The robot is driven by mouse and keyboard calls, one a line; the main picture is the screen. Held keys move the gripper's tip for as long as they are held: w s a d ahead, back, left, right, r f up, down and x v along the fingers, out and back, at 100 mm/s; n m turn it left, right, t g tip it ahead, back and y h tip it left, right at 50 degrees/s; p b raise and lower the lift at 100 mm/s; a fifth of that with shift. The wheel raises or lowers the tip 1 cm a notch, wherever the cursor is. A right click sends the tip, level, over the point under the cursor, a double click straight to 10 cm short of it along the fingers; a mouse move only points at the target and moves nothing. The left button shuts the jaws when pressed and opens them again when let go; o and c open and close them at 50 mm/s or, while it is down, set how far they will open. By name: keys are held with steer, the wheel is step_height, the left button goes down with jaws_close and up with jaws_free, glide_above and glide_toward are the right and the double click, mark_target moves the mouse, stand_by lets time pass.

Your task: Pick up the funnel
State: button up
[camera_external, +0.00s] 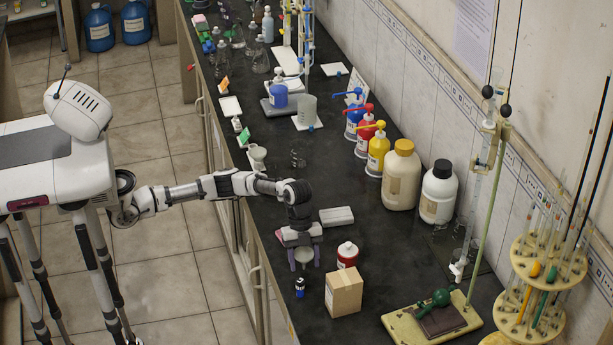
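My gripper (304,264) points down over the near part of the dark bench, its two purple-grey fingers spread apart. Between the fingers is a pale, round-rimmed object that looks like the funnel (304,254). The fingers stand on either side of it; I see no clear contact, and its lower part is hard to make out. Another pale, flared, funnel-like piece (257,153) stands farther back near the bench's left edge, away from my gripper.
A red bottle with white cap (347,255), a cardboard box (344,291) and a small dark bottle (300,287) stand close to my gripper. A white box (337,216) lies behind it. Large jars (401,177) line the wall.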

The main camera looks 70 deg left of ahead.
steer(key=c, duration=0.5)
steer(key=shift+o, duration=0.2)
